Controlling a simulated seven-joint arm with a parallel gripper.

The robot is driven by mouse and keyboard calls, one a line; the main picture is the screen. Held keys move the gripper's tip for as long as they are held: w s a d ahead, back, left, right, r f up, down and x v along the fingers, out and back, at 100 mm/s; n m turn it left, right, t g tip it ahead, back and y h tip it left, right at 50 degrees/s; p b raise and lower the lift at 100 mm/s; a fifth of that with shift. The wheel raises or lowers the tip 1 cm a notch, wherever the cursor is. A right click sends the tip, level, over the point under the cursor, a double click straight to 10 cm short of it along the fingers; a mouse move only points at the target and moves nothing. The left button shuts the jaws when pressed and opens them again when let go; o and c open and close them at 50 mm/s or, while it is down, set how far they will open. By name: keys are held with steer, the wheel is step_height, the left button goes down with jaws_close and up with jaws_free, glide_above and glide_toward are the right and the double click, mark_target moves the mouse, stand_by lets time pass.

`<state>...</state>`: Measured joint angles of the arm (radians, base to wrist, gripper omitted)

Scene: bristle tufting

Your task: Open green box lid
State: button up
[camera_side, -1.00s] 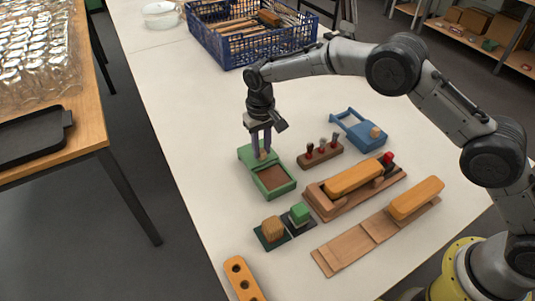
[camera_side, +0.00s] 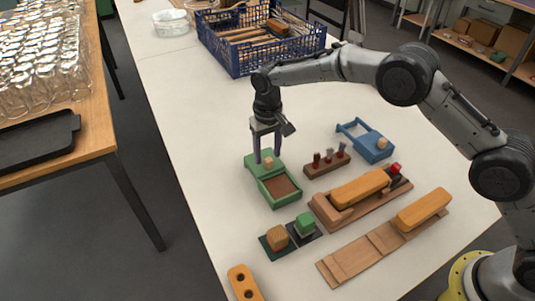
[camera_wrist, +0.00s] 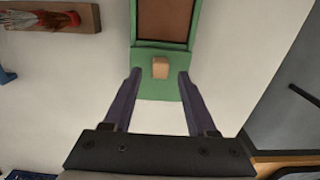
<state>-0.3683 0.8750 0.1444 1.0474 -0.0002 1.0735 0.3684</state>
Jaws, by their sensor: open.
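The green box (camera_side: 294,200) sits on the white table with its brown inside uncovered. Its green lid (camera_side: 255,165) with a wooden knob (camera_side: 268,162) is at the far end of the box. The same box shows at the top of the wrist view (camera_wrist: 187,38), with the knob (camera_wrist: 160,68) below the brown inside. My gripper (camera_side: 267,157) is open and empty, just above the lid. In the wrist view its two fingers (camera_wrist: 159,74) appear on either side of the knob, with gaps; they do not hold it.
A blue box (camera_side: 365,142) and a peg rack (camera_side: 327,169) stand to the right. Wooden fixtures with orange blocks (camera_side: 423,208) lie nearer. Dark pads with a wooden cube (camera_side: 277,237) and a green cube (camera_side: 306,222) lie in front. The table left of the green box is clear.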

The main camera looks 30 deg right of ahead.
mark_target(268, 158)
step_height(268, 158, up, 13)
steer(key=shift+f, duration=0.15)
stand_by(0.5)
